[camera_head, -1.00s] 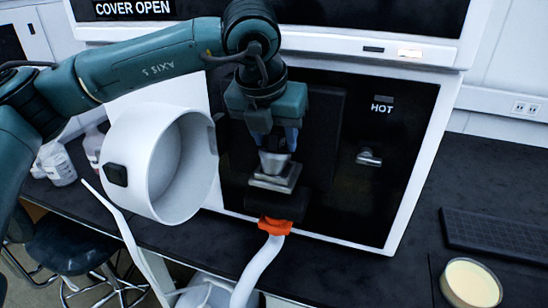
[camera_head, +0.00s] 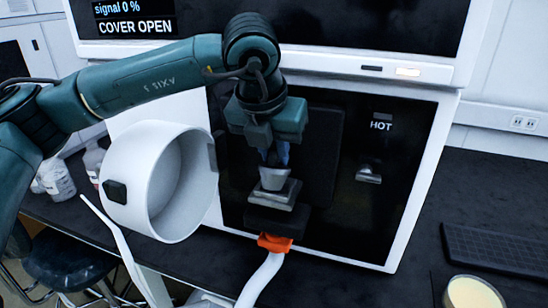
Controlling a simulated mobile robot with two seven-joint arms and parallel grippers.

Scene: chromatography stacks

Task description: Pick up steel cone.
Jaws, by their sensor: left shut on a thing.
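The steel cone (camera_head: 274,177) is a small grey metal piece, wider at its top, just above a square metal block (camera_head: 275,194) on the front of the instrument. My left gripper (camera_head: 273,160) comes down from above and is shut on the cone's upper part. The cone looks upright. I cannot tell whether its lower end is touching the block. My right gripper is not in view.
A round white cover (camera_head: 160,182) stands swung open at the left of the block. An orange clip (camera_head: 275,243) with a white hose sits below. A keyboard (camera_head: 497,249) and a cream-filled dish (camera_head: 472,293) lie at the right on the black bench. Bottles (camera_head: 55,177) stand at the left.

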